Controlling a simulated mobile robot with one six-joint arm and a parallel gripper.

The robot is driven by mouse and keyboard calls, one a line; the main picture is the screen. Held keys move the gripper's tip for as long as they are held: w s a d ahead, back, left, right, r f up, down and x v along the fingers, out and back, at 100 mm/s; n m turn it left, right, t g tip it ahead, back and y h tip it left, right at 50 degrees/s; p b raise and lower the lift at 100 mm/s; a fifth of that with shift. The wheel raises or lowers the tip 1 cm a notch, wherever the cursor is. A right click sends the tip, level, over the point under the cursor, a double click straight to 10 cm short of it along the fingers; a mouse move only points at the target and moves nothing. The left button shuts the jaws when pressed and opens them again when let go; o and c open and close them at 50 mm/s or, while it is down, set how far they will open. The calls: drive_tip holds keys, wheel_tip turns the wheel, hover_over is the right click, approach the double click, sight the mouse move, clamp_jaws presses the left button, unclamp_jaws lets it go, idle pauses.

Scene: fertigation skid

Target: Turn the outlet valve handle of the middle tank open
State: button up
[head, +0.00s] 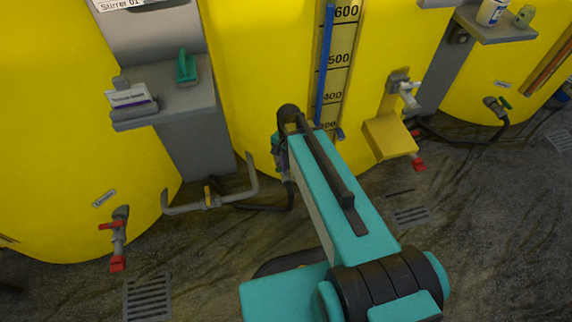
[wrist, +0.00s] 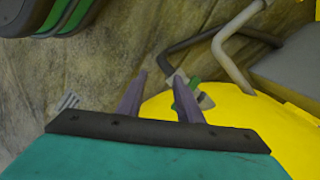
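The middle tank (head: 255,60) is yellow with a level scale (head: 337,70) on its front. My arm covers its lower front in the head view, so the outlet valve and my gripper's fingers cannot be made out there. In the wrist view my gripper (wrist: 160,85) has its two purple-grey fingers spread apart with a gap between them. A valve with a green handle (wrist: 194,86) shows right beside and partly behind the right finger, against the yellow tank wall (wrist: 160,112). I cannot tell whether the finger touches the handle.
The left tank has a red-handled valve (head: 110,226); the right tank has a green-handled one (head: 506,104). A grey pipe (head: 215,203) runs low between the left and middle tanks. A grey shelf (head: 165,105) and a yellow box (head: 389,138) stick out. Floor drains (head: 147,298) lie in front.

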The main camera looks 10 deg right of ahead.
drive_tip(key=w+r+m+t+b, duration=0.1)
drive_tip(key=w+r+m+b, duration=0.1)
drive_tip(key=w+r+m, duration=0.2)
wheel_tip(320, 180, up, 4)
drive_tip(key=w, duration=0.2)
drive_tip(key=shift+w+r+m, duration=0.2)
drive_tip(key=shift+w+m, duration=0.1)
drive_tip(key=shift+w, duration=0.1)
wheel_tip(320, 180, down, 14)
drive_tip(key=b, duration=0.4)
drive_tip(key=shift+b, duration=0.3)
drive_tip(key=shift+r, duration=0.1)
clamp_jaws()
